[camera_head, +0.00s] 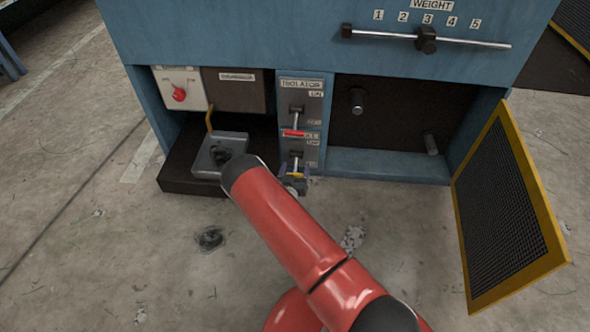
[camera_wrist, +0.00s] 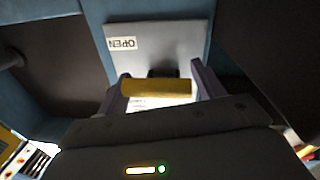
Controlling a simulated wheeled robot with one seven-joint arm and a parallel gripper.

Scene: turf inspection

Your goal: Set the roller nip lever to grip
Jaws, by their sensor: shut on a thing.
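The roller nip lever sits on the lower part of a narrow grey-blue panel (camera_head: 312,160). In the wrist view its yellow bar handle (camera_wrist: 155,88) lies crosswise between the two fingers of my gripper (camera_wrist: 160,86), which is shut on it. In the head view my gripper (camera_head: 295,180) is at the lower part of this panel, and the lever shaft runs down from its dark mount to it. An OPEN label (camera_wrist: 122,43) reads upside down in the wrist view. Another white label (camera_wrist: 150,103) is mostly hidden behind the handle.
The isolator lever with a red handle (camera_head: 294,133) is just above. A red knob (camera_head: 179,95) and a grey box (camera_head: 221,155) are to the left. A dark recess with pegs (camera_head: 357,100) is to the right. A yellow-framed mesh guard (camera_head: 505,215) stands open at right.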

